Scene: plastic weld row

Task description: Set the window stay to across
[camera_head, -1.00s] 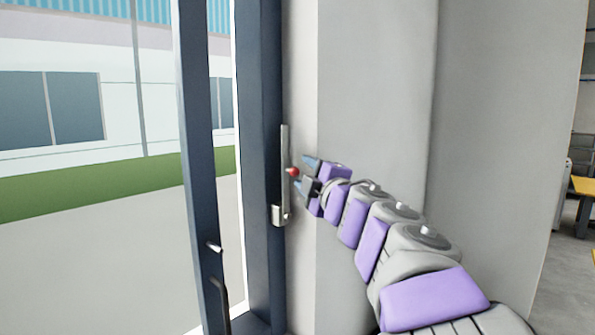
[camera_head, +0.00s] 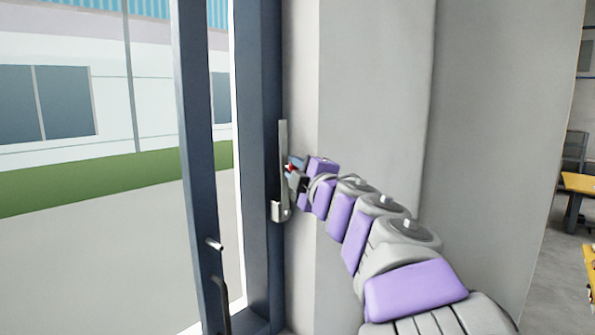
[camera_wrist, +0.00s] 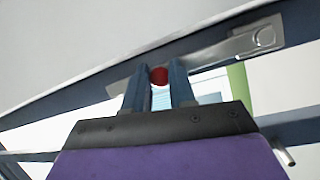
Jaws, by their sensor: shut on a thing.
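The window stay (camera_head: 283,150) is a flat metal bar on the dark window frame, standing upright along it in the head view. Its lower end has a bracket with a pivot (camera_head: 279,211). In the wrist view the bar (camera_wrist: 215,48) runs slantwise, with its round pivot (camera_wrist: 264,37) at the upper right. A red knob (camera_wrist: 159,75) sits on the bar. My gripper (camera_wrist: 159,88) has its two blue fingers closed on either side of the red knob. In the head view my gripper (camera_head: 293,170) reaches the bar from the right, and the knob is mostly hidden.
The dark window sash (camera_head: 198,150) stands open to the left, with a handle (camera_head: 219,300) and a short peg (camera_head: 214,244) low on it. A grey wall pillar (camera_head: 375,100) lies right of the stay, close to my arm. A yellow table (camera_head: 578,183) is far right.

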